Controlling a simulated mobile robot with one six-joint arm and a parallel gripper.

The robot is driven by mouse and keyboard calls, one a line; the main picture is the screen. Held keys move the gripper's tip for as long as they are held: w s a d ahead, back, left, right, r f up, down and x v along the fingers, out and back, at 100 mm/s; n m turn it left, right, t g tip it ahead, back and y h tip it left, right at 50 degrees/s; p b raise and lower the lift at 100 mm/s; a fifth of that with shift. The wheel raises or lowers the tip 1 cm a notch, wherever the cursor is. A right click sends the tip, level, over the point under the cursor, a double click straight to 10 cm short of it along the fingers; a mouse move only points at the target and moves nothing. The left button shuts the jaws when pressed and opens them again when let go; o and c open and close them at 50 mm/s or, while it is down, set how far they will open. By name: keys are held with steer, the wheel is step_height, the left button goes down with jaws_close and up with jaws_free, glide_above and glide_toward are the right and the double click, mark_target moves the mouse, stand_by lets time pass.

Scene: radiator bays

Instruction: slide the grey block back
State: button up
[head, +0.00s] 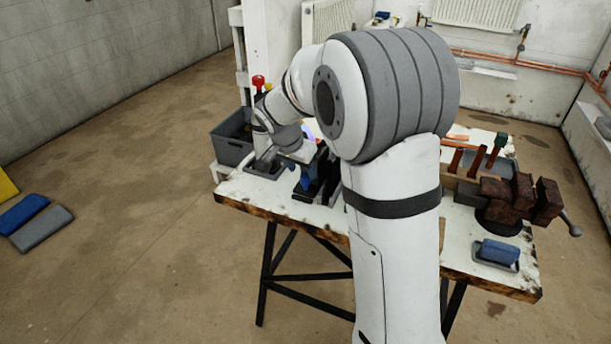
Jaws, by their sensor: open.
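My gripper (268,157) is small in the head view, at the left end of the workbench (262,203), pointing down over a shallow grey tray (252,170). It is open. A dark grey shape shows at its fingertips inside that tray. It may be the grey block, but it is too small and too covered by the gripper to be sure. I cannot tell whether the fingers touch it.
A grey bin (232,150) stands at the bench's left end, with a red knob (258,81) behind. Dark holders with a blue item (308,178) stand right of the gripper. A rusty vise (515,200) and a blue block (498,251) are at right. Pads (42,228) lie on the floor.

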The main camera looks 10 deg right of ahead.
mark_target(305, 176)
steer(key=shift+x, duration=1.7)
jaws_close()
